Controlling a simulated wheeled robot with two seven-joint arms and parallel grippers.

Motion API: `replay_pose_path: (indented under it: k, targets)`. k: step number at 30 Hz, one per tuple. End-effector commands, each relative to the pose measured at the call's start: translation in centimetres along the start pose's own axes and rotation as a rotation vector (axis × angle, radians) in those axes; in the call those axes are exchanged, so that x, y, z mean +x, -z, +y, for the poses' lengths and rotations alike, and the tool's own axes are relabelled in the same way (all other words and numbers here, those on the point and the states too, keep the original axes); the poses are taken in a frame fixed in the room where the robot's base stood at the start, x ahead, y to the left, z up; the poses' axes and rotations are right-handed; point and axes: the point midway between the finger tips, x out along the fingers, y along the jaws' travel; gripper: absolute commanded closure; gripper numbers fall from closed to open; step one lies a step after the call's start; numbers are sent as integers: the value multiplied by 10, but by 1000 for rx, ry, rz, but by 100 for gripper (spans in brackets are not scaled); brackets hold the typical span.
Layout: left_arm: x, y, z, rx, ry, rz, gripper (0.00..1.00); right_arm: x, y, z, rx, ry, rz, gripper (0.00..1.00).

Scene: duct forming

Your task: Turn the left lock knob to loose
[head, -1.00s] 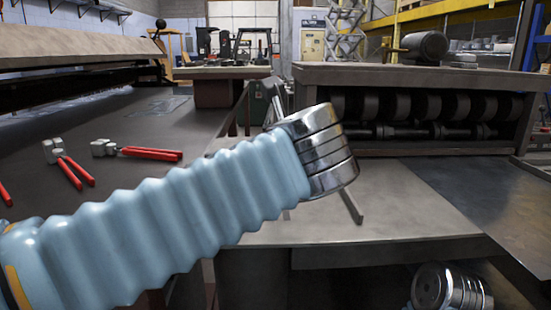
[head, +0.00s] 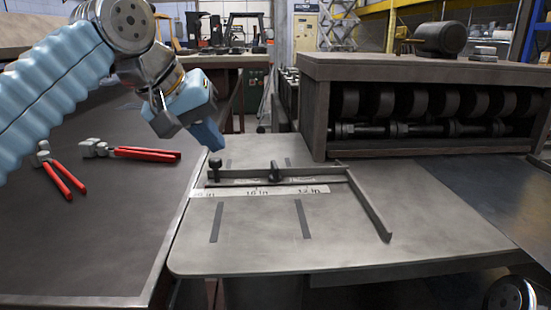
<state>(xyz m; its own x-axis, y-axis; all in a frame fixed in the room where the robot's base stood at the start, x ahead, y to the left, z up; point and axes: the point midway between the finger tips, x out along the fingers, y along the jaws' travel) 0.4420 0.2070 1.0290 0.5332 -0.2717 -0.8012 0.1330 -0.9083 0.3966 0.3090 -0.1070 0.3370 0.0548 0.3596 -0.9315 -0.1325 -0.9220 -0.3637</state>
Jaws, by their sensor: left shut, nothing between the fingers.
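The left lock knob (head: 215,165) is a small dark knob at the left end of the guide bar on the grey metal table. A second dark knob (head: 275,172) stands farther right on the same bar. My left gripper (head: 212,140) has blue fingers pointing down and to the right. It is shut and empty, just above and behind the left knob in the picture, with a small gap showing between them. How the knob is turned cannot be told at this size. My right gripper is not in view; only a metal link of my right arm shows at the bottom right.
A white ruler strip (head: 258,191) lies in front of the bar, and an angled fence (head: 368,205) runs to its right. Red-handled tools (head: 145,153) lie on the dark bench at left. A roller machine (head: 430,110) stands behind. The table's front is clear.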

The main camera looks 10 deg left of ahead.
Motion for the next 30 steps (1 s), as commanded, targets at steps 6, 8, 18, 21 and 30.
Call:
replay_pose_path:
  k: [6, 8, 18, 21, 30]
  targets:
    - [14, -2, -2, -54, -9, -7, 100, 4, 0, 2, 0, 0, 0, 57]
    - [25, -2, -2, -53, -9, -7, 100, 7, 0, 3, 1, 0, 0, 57]
    - [96, -2, -1, -50, -8, -7, 100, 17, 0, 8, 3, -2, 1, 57]
    - [104, 0, 14, -46, -9, -6, 100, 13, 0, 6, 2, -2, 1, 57]
    - [115, 1, 35, -49, -10, -3, 100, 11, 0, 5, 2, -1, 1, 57]
